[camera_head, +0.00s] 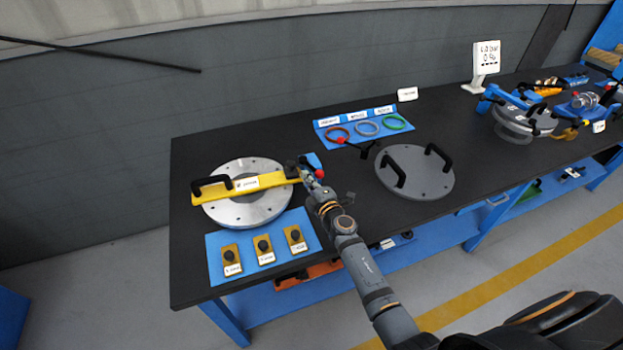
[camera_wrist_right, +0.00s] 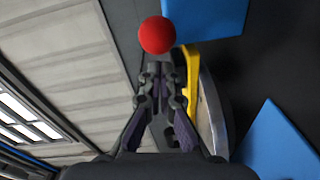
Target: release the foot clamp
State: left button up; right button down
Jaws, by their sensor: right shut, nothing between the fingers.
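My right gripper (camera_head: 308,176) is shut and empty at the right end of a yellow bar (camera_head: 262,182). The bar lies across a silver flanged disc (camera_head: 232,210) and has a black handle at its left. A red ball knob (camera_head: 320,173) sits right by my fingertips. In the right wrist view the red knob (camera_wrist_right: 157,35) is just beyond the shut fingertips (camera_wrist_right: 158,72); whether they touch cannot be told. A blue block (camera_head: 313,160) stands beside the knob. The clamp's lever is mostly hidden by my gripper. My left gripper is out of view.
A second red knob (camera_head: 340,140) on a black lever is behind, near a grey lid (camera_head: 420,178) with two black handles. A blue mat (camera_head: 228,245) with several yellow blocks lies in front. A blue tray (camera_head: 345,122) holds coloured rings. Bare black table shows between them.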

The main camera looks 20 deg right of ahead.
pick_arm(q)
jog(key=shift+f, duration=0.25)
pick_arm(e)
jog(key=shift+w+d+f, duration=0.1)
jog(key=shift+w+d, duration=0.15)
jog(key=shift+d, duration=0.6)
